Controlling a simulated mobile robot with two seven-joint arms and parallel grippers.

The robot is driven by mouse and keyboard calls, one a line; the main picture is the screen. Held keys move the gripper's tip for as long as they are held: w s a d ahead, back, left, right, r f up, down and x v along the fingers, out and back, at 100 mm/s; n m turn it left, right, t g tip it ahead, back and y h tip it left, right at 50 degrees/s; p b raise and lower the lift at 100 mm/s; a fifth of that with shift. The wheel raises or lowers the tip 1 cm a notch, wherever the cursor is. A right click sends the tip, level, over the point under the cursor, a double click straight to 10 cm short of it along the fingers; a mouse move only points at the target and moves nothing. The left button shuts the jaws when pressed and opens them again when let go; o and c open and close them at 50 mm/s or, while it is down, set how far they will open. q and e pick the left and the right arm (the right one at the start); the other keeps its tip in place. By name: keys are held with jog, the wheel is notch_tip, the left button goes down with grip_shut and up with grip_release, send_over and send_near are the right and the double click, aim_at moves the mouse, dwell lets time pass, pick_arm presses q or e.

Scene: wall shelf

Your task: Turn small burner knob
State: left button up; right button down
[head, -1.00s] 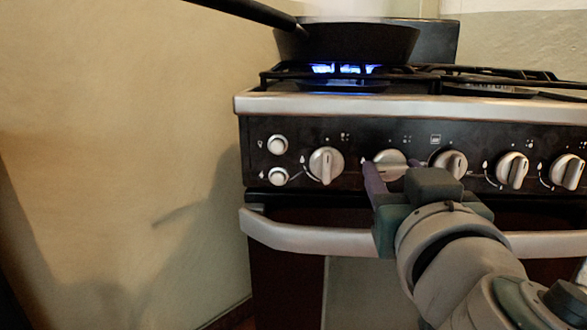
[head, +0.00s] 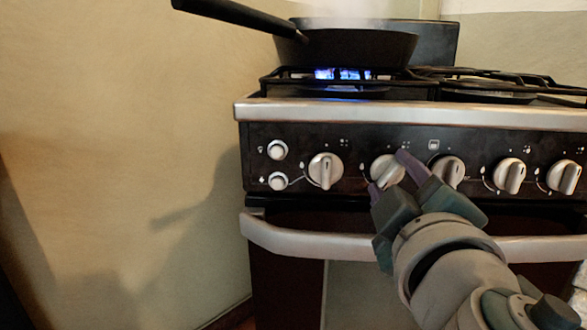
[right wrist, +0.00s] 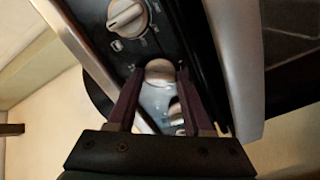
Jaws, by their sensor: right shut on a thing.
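A row of silver knobs runs along the black front panel (head: 470,140) of the stove. My right gripper (head: 389,172) is at the second knob from the left (head: 385,168), one purple finger at its lower left and the other at its upper right. The jaws are shut on this knob, and the gripper is rolled at a slant. In the right wrist view the knob (right wrist: 160,70) sits between the two fingers. Part of the knob's grip is hidden by the fingers. My left gripper is not in view.
A dark pan (head: 355,48) stands over a lit blue flame (head: 340,75) on the left burner. Other knobs sit close by, at left (head: 325,170) and right (head: 449,172). The oven handle bar (head: 300,240) runs below. A bare wall is at left.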

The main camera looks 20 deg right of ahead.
jog(key=n+p, duration=0.1)
jog(key=n, duration=0.5)
jog(key=shift+p, duration=0.3)
dwell(0.4)
jog(key=shift+c, duration=1.6)
grip_release()
jog(key=v, duration=1)
jog(key=shift+b, duration=0.45)
